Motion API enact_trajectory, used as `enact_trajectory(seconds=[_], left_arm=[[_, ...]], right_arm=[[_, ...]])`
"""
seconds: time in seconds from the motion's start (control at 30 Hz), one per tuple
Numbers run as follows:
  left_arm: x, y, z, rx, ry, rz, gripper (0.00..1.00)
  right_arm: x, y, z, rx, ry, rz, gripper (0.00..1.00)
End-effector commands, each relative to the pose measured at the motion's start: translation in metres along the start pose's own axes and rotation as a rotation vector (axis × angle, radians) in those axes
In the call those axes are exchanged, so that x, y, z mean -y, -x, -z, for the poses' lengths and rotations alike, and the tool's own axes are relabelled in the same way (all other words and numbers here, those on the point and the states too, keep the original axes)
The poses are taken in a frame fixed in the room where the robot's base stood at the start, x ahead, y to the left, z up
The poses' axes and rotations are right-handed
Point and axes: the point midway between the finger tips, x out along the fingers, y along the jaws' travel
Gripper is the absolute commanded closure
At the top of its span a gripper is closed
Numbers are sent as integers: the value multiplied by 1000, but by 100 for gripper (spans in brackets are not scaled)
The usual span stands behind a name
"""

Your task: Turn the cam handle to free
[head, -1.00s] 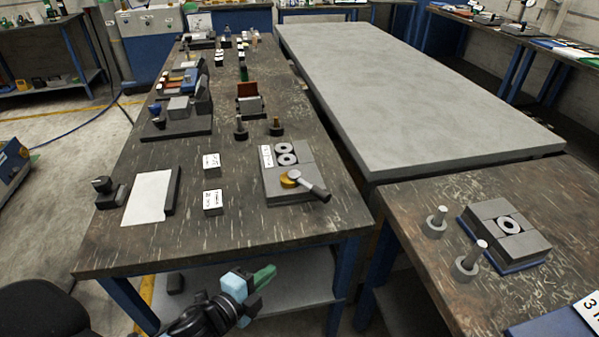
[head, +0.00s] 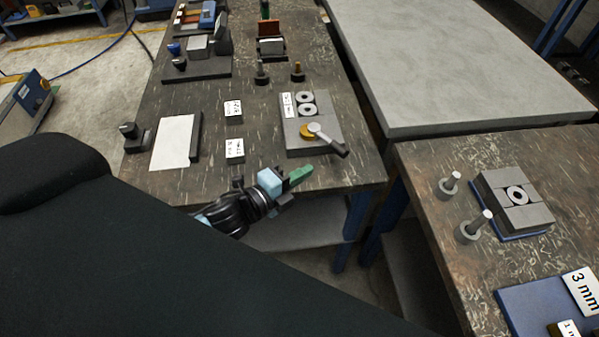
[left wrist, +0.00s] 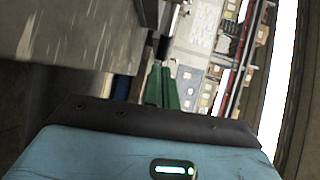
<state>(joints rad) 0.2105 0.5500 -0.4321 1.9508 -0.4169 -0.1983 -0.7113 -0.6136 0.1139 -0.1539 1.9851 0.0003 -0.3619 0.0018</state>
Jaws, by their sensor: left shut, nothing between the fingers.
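The cam handle (head: 326,138) is a grey lever with a dark grip on a brass-coloured round hub (head: 307,130). It sits on a grey block fixture (head: 335,125) near the front edge of the left table, and its grip points to the lower right. My left gripper (head: 301,175), with green fingers, is shut and empty. It is in front of the fixture, close to the table's front edge and apart from the handle. In the left wrist view the green fingers (left wrist: 161,88) are together, and the handle does not show. My right gripper is not in view.
Two small labelled blocks (head: 234,150) and a white sheet (head: 174,142) lie left of the fixture. Two upright pegs (head: 261,75) stand behind it. A second table holds another grey fixture (head: 500,190). A large dark part of my body covers the lower left.

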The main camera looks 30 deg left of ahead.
Motion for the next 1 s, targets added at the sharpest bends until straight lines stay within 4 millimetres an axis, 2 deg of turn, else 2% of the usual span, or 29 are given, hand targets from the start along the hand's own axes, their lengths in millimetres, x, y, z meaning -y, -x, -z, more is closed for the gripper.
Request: enact_trajectory(seconds=[0.2,0.4,0.6,1.0], left_arm=[[2,-38,-1,2,-2,4,100],[1,-63,0,1,0,1,100],[1,-72,0,1,0,1,100],[1,-74,0,8,2,1,100]], right_arm=[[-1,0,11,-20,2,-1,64],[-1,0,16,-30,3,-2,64],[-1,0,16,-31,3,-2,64],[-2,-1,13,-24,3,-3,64]])
